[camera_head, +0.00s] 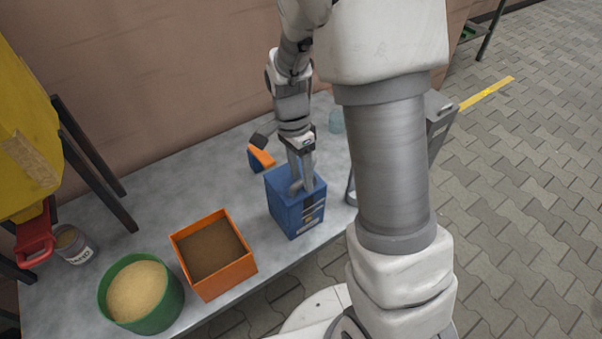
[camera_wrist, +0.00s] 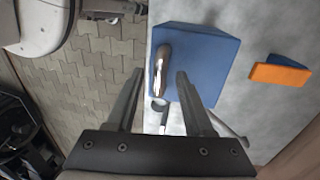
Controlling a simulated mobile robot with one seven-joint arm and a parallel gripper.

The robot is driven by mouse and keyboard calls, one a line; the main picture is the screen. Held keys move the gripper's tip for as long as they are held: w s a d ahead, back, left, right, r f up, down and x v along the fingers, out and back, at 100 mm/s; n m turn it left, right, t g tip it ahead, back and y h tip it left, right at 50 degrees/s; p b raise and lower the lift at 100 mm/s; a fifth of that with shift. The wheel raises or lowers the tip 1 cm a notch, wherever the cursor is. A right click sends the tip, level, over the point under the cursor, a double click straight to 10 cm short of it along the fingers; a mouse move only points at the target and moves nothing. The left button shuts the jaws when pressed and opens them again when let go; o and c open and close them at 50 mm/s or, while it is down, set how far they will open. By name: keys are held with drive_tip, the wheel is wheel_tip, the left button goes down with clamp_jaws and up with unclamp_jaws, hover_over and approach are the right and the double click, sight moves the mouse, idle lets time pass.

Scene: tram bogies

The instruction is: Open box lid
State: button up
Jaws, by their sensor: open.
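The blue box (camera_head: 291,215) stands on the grey table, with pale labels on its front side. In the wrist view the blue box (camera_wrist: 208,55) shows from above, its lid closed, with a shiny metal handle (camera_wrist: 162,68) on top near its left side. My gripper (camera_head: 298,188) is over the box top in the head view. In the wrist view my gripper (camera_wrist: 160,80) is open, with one finger on each side of the handle's near end. I cannot tell whether the fingers touch the handle or the lid. In the head view the fingers partly hide the lid.
An orange box (camera_head: 213,256) with brown contents and a green tub (camera_head: 141,294) with tan grains stand left of the blue box. A small orange-and-blue object (camera_head: 260,158) lies behind it. A tin (camera_head: 75,246) stands at the far left. Bare table (camera_head: 215,165) shows at the back.

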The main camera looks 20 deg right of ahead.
clamp_jaws()
idle(1.3)
